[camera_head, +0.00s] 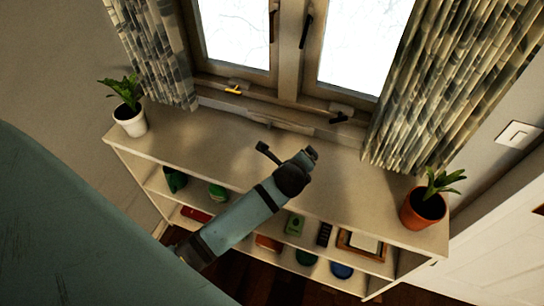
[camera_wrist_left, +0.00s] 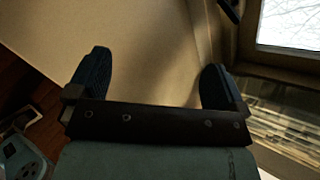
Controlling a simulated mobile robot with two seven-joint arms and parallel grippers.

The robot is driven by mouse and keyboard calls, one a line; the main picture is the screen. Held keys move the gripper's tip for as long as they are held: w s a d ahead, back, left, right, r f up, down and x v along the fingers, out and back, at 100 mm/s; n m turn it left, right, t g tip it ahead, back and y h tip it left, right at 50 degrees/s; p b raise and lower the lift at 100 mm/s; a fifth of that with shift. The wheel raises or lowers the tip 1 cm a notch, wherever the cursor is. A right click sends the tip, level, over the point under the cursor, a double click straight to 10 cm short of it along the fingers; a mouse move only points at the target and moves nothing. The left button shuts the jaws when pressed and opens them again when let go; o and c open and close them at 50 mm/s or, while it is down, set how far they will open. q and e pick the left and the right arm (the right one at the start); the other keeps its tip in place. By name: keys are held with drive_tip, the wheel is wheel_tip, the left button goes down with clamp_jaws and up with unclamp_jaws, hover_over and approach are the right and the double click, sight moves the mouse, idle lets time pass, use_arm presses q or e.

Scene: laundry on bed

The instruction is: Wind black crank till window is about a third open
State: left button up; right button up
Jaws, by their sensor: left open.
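The window (camera_head: 291,75) has two light-framed sashes side by side, and both look closed. The black crank (camera_head: 339,117) sits on the sill below the right sash. A yellow crank (camera_head: 233,91) sits below the left sash. My left gripper (camera_head: 287,151) is above the shelf top, left of and nearer than the black crank, and apart from it. In the left wrist view its two dark fingers (camera_wrist_left: 155,76) are spread with nothing between them. A small dark piece (camera_wrist_left: 230,10) at that view's top edge may be the black crank. My right gripper is not visible.
A low white shelf unit (camera_head: 385,203) runs under the window, with several small items inside. A white-potted plant (camera_head: 131,121) stands at its left end, an orange-potted plant (camera_head: 423,207) at its right. Patterned curtains (camera_head: 440,85) hang on both sides. The shelf top between the plants is clear.

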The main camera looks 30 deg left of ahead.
use_arm(q)
drive_tip(key=s+a+n+g+h, duration=0.1)
drive_tip(key=s+a+n+g, duration=0.1)
drive_tip(key=s+n, duration=0.6)
drive_tip(key=shift+s+a+f, duration=0.15)
drive_tip(key=shift+s+a, duration=0.05)
drive_tip(key=shift+s, duration=0.6)
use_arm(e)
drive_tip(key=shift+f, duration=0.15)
